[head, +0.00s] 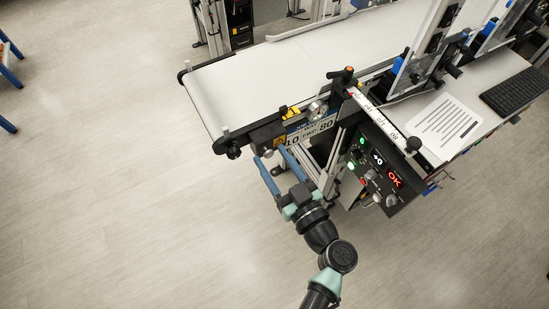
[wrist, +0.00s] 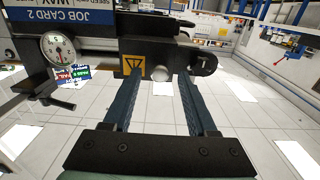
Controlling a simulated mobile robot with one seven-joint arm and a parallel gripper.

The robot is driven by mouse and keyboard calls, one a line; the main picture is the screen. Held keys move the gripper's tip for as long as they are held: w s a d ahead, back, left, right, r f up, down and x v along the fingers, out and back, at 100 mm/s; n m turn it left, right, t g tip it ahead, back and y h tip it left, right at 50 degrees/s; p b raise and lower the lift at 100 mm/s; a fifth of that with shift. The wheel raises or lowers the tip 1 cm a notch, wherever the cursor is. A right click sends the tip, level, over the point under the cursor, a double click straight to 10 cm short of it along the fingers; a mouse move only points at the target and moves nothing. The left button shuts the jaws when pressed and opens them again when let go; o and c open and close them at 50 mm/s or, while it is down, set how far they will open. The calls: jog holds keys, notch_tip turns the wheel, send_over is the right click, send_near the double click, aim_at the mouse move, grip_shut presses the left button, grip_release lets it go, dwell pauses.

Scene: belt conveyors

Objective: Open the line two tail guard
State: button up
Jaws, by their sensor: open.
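A white belt conveyor (head: 290,60) ends at its near left corner. A black block with a yellow warning label sits at that end, above my gripper; it shows in the wrist view (wrist: 150,68). It looks like part of the tail guard, but I read no label naming it line two. Its black rounded end (wrist: 204,65) sticks out to the right. My gripper (head: 271,156) is open, with two blue fingers apart and nothing between them. In the wrist view the fingertips (wrist: 160,82) reach up to the block's lower edge; I cannot tell whether they touch it.
A round dial gauge (wrist: 57,48) with a crank sits left of the block, beside a blue job card (wrist: 70,18). A control panel (head: 383,172) with lit displays stands right of my gripper. A paper sheet (head: 443,124) and keyboard (head: 515,93) lie farther right.

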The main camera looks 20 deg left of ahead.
grip_shut()
dwell(1.3)
